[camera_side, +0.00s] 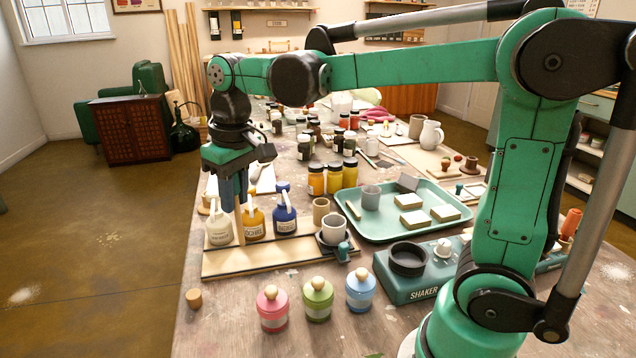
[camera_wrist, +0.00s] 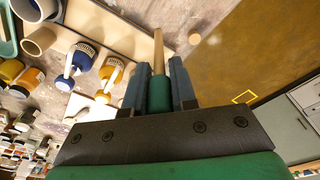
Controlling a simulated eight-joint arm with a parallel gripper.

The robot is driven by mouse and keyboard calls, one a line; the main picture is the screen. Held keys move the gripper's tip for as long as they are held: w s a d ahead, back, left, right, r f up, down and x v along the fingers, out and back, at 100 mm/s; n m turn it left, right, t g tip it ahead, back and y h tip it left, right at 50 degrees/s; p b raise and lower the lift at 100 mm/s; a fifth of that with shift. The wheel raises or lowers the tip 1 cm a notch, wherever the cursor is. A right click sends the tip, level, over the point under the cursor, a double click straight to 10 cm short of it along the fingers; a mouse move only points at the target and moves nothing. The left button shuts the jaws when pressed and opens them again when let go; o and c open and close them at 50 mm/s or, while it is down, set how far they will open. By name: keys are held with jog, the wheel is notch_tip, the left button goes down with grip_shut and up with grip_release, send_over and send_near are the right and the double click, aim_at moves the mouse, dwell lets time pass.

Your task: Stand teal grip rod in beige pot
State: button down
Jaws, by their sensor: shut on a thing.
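My gripper (camera_side: 240,200) is shut on the teal grip rod, whose pale wooden shaft (camera_side: 239,225) points down, roughly upright. In the wrist view the rod's teal grip (camera_wrist: 159,95) sits between my two fingers (camera_wrist: 158,88), with the wooden shaft reaching beyond them. The beige pot (camera_side: 321,209) stands to the right of the rod, behind a pale grey cup and beside the blue bottle. It also shows in the wrist view (camera_wrist: 41,40) at upper left, apart from the rod. The clearance under the rod's lower end cannot be told.
White (camera_side: 218,229), ochre (camera_side: 253,224) and blue (camera_side: 285,214) bottles stand close to the rod on a board (camera_side: 262,263). The grey cup (camera_side: 335,231) stands at the board's right end. A green tray (camera_side: 377,230) lies right. A cork (camera_side: 193,299) sits at the table's left edge.

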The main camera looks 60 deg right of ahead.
jog(key=w+d+r+m, duration=0.2)
jog(key=d+r, duration=0.1)
jog(key=d, duration=0.3)
jog(key=w+d+r+m, duration=0.2)
jog(key=d+r, duration=0.1)
jog(key=d, duration=0.3)
jog(key=s+d+r+m+h, duration=0.1)
jog(key=s+d+r+m, duration=0.15)
jog(key=d, duration=0.35)
jog(key=s+d+r+m, duration=0.1)
jog(key=s+d+m, duration=0.15)
jog(key=d, duration=0.45)
jog(key=f, duration=1.9)
jog(key=shift+w+a+f, duration=0.1)
jog(key=shift+w+a, duration=0.2)
jog(key=shift+f, duration=0.15)
jog(key=c, duration=0.7)
grip_release()
